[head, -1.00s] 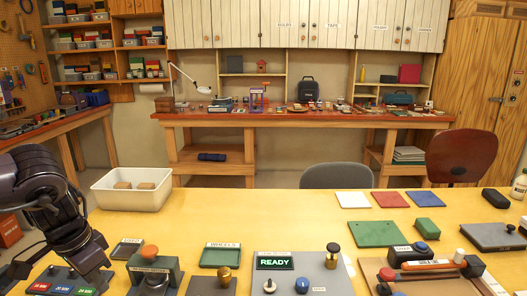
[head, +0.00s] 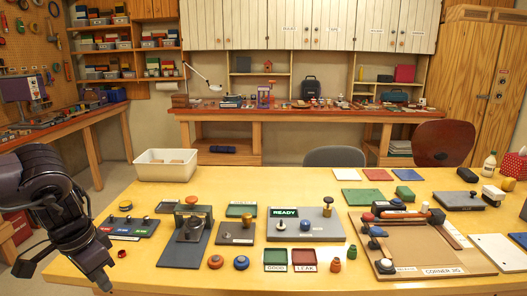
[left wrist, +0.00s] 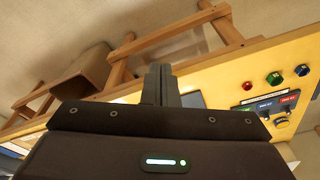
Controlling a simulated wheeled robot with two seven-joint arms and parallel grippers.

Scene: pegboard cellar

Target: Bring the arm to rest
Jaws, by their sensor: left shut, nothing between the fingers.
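My left arm comes in at the left of the head view, and its gripper (head: 104,279) hangs down by the front left edge of the yellow table (head: 330,276). The fingers are shut and empty. In the left wrist view the two fingers (left wrist: 160,84) lie together, with the table edge and wooden legs behind them. The gripper is just left of and nearer than the dark panel with coloured labels and knobs (head: 128,227). It appears apart from it. My right gripper is in neither view.
Green and red trays (head: 276,260) lie at the front middle. A brown board (head: 420,245) is at right. The front left table corner is mostly bare.

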